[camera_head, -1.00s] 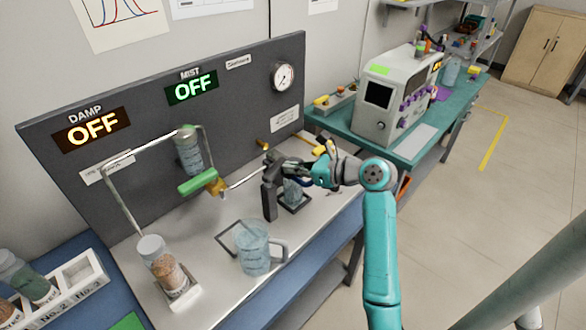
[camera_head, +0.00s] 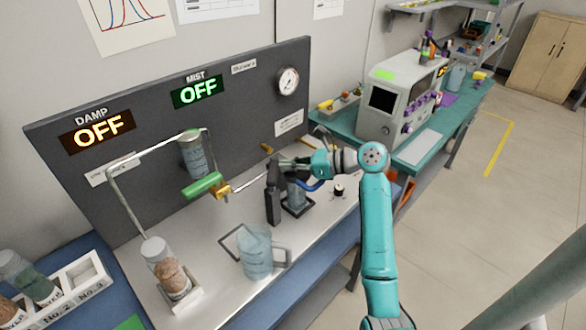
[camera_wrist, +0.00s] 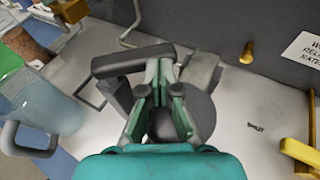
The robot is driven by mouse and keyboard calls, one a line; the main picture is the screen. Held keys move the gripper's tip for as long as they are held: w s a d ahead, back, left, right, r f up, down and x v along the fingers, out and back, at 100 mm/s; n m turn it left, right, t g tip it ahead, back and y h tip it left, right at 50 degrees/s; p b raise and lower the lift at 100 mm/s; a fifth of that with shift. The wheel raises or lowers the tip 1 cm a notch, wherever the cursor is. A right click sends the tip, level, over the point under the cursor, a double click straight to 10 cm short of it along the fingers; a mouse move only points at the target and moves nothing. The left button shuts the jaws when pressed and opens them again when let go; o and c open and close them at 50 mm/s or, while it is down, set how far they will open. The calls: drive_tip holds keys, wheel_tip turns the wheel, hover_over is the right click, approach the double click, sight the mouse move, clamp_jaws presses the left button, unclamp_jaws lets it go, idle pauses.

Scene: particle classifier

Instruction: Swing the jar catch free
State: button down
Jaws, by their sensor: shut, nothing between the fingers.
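A dark grey upright post (camera_head: 272,205) with an arm at its top, apparently the jar catch, stands beside a clear jar (camera_head: 296,194) on a small dark stand. In the wrist view, the catch's dark bar (camera_wrist: 112,62) runs across just ahead of my fingertips. A round dark grey top (camera_wrist: 203,112) lies below the fingers, partly hidden by them. My gripper (camera_head: 284,164) is shut and empty at the height of the catch's top; its fingers also show in the wrist view (camera_wrist: 161,72). I cannot tell whether they touch the bar.
A clear jug (camera_head: 256,255) stands at the bench front. A capped jar of brown grains (camera_head: 166,265) stands in a holder at left. A green-handled valve (camera_head: 202,186) hangs below a bent pipe (camera_head: 118,205). The dark back panel (camera_head: 240,118) limits reach behind; its DAMP and MIST displays read OFF.

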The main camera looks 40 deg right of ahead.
drive_tip(key=shift+w+a, duration=0.25)
drive_tip(key=shift+w, duration=0.45)
drive_tip(key=shift+w+a, duration=0.25)
drive_tip(key=shift+w, duration=0.5)
drive_tip(key=shift+d, duration=0.1)
